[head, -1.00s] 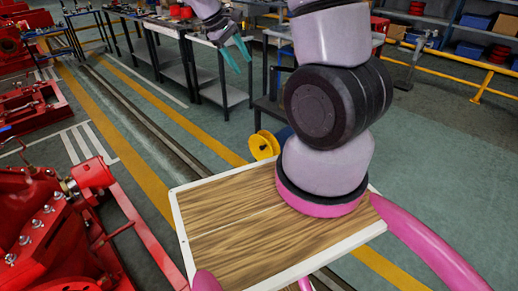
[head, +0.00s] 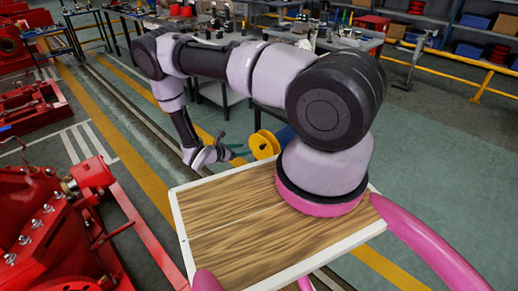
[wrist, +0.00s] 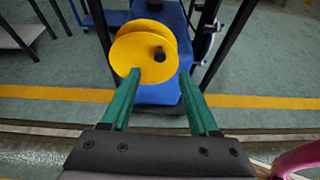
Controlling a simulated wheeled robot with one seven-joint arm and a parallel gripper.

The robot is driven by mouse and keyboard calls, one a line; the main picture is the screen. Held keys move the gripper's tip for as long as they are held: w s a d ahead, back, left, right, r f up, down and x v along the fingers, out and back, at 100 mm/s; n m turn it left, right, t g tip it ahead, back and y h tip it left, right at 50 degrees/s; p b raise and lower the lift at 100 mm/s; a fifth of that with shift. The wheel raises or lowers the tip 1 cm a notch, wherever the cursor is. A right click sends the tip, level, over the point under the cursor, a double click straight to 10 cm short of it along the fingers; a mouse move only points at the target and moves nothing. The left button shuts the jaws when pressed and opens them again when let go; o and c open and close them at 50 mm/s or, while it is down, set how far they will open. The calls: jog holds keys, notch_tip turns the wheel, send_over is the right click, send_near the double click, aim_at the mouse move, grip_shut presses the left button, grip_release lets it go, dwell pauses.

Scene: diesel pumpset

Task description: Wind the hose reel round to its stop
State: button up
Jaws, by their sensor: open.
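The yellow hose reel (head: 263,144) stands just beyond the wooden deck in the head view. In the wrist view the yellow reel (wrist: 143,50) faces me, with a dark knob (wrist: 159,54) on the right of its front disc. It sits in front of a blue body (wrist: 165,90). My gripper (wrist: 160,85) is open and empty, its two green fingers apart and pointing at the reel, with the lower part of the disc between their tips in the picture. I cannot tell the gap in depth. In the head view my gripper (head: 238,150) is left of the reel, partly hidden.
Dark table legs (wrist: 100,35) stand left of the reel in the wrist view, and another dark post stands right. Workbenches (head: 340,42) line the back. Red pump machinery (head: 45,225) fills the left. Open floor with a yellow stripe (head: 130,160) lies between.

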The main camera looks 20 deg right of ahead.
aim_at(261, 147)
jog(key=x, duration=1.1)
jog(key=shift+f, duration=0.4)
jog(key=shift+c, duration=0.3)
grip_shut()
jog(key=shift+a, duration=0.1)
dwell(0.5)
